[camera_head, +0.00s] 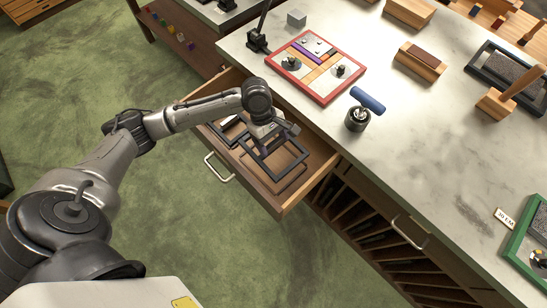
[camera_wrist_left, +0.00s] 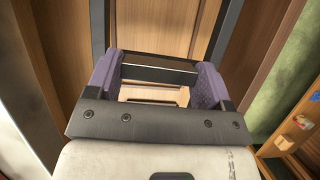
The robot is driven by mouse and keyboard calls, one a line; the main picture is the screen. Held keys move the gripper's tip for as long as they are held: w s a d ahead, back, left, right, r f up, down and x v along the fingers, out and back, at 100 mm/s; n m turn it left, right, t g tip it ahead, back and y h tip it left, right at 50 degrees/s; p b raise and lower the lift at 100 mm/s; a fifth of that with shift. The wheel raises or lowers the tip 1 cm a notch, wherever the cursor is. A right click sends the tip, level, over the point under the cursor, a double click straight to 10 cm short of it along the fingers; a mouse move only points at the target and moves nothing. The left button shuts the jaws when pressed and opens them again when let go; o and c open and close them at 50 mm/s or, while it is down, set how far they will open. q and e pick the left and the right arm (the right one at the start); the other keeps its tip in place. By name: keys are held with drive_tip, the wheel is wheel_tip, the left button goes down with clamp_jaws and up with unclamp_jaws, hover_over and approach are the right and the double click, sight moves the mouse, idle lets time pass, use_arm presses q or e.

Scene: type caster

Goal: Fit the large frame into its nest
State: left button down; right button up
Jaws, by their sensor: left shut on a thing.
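The large frame (camera_head: 294,169) is a dark, open rectangle over the pulled-out wooden drawer (camera_head: 324,168). My left gripper (camera_head: 264,147) is shut on one bar of it. In the left wrist view the bar of the large frame (camera_wrist_left: 160,62) lies across between the purple finger pads of my left gripper (camera_wrist_left: 160,80). The frame looks held slightly above the drawer floor, with a darker outline or shadow below it. I cannot tell whether that outline is its nest. My right gripper is out of view.
A smaller dark frame (camera_head: 226,130) lies at the drawer's left end, partly hidden by my arm. The marble worktop (camera_head: 420,150) beside the drawer bears a red-edged tray (camera_head: 322,98) and a blue-handled tool (camera_head: 367,101). The drawer walls surround the held frame closely.

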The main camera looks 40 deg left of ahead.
sight(272, 148)
use_arm(q)
drive_tip(key=shift+a+f+n, duration=0.15)
drive_tip(key=shift+f+n, duration=0.15)
drive_tip(key=shift+f, duration=0.15)
wheel_tip(272, 148, down, 4)
drive_tip(key=shift+r+b, duration=0.1)
drive_tip(key=shift+b, duration=0.85)
drive_tip(key=shift+f+b, duration=1.05)
drive_tip(key=shift+f, duration=1.9)
drive_tip(key=shift+c, duration=2)
unclamp_jaws()
drive_tip(key=shift+f, duration=0.15)
drive_tip(key=o, duration=0.4)
drive_tip(key=shift+a, duration=0.1)
